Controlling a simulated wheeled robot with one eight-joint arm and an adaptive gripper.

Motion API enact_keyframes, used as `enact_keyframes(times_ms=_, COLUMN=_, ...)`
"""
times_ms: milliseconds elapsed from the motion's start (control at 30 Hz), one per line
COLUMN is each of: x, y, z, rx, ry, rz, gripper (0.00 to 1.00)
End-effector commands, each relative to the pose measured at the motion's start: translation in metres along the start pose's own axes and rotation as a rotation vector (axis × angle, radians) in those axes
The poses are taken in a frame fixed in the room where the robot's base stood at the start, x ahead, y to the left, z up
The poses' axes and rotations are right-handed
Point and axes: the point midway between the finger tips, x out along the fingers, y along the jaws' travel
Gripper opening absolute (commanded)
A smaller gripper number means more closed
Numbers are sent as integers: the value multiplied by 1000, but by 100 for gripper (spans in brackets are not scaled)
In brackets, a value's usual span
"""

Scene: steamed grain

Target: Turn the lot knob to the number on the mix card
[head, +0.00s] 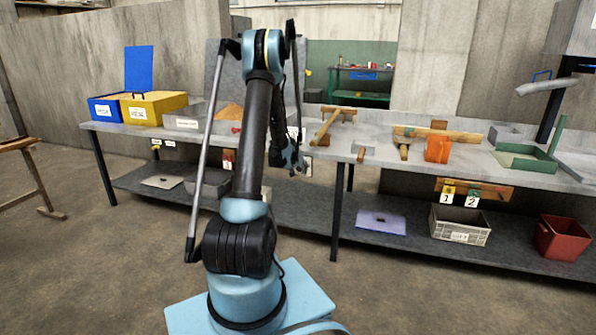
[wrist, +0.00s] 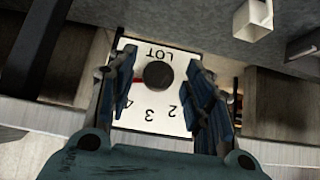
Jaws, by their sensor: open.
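In the wrist view a white plate (wrist: 150,113) reads LOT, upside down, with the digits 2, 3 and 4 visible around a round dark knob (wrist: 159,75). A short red mark (wrist: 138,80) shows at the knob's left side; parts of the scale are hidden behind my fingers. My gripper (wrist: 162,72) is open, one finger on each side of the knob, with visible gaps between. In the head view my gripper (head: 290,163) is at the bench's front edge. I cannot identify the mix card or read its number.
The long grey bench (head: 375,185) carries a blue box (head: 105,108), a yellow box (head: 153,108), wooden pieces, an orange block (head: 437,149) and a green tray (head: 525,158). Tags reading 1 and 2 hang under its front edge. A grey crate (head: 460,228) and red bin (head: 563,237) stand below.

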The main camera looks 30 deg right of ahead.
Motion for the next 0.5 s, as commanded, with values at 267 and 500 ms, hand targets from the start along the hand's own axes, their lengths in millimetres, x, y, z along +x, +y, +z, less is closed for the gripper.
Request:
enact_keyframes(times_ms=267, x=0, y=0, z=0, rx=0, ry=0, rz=0, gripper=33)
enact_keyframes(times_ms=500, x=2, y=2, z=-2, rx=0, ry=0, rz=0, gripper=4)
